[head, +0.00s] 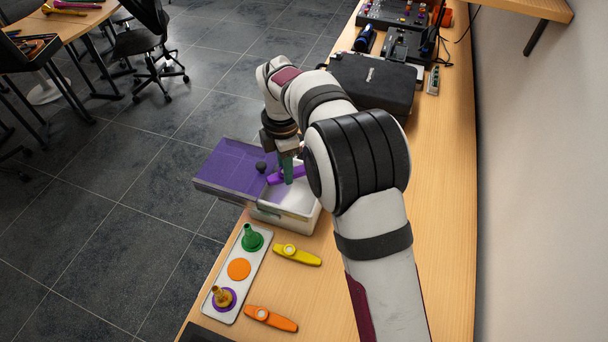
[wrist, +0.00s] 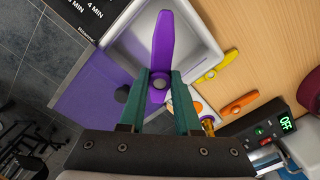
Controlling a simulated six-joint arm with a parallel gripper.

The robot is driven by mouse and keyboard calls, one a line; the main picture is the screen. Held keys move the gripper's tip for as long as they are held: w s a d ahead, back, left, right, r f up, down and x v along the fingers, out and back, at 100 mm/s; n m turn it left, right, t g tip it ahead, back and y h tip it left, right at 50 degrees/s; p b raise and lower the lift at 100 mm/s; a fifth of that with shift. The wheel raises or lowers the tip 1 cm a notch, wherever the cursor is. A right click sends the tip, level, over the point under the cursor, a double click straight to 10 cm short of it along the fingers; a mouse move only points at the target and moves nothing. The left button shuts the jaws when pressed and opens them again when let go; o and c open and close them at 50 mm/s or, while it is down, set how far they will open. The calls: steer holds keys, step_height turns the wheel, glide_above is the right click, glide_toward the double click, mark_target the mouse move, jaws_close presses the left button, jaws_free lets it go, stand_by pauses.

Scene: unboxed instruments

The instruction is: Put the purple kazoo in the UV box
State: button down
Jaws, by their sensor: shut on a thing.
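The purple kazoo (head: 275,178) is between the green fingers of my gripper (head: 288,172), which is shut on it. In the wrist view the kazoo (wrist: 160,42) points away from my gripper (wrist: 160,85), over the white interior of the box. The UV box (head: 283,222) is a white open-topped box on the table. Its translucent purple lid (head: 225,172), with a black knob, lies off to the left side, leaving the inside open. I cannot tell whether the kazoo touches the box floor.
A yellow kazoo (head: 298,255) and an orange kazoo (head: 271,319) lie in front of the box. Beside them is a white tray (head: 225,307) with a green horn-shaped piece, an orange disc and a gold piece. A black case (head: 372,85) stands behind the box.

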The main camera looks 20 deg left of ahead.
mark_target(288, 205)
step_height(288, 205, down, 11)
steer(key=shift+r, duration=0.2)
steer(key=shift+f, duration=0.5)
stand_by(0.5)
steer(key=c, duration=0.5)
jaws_free()
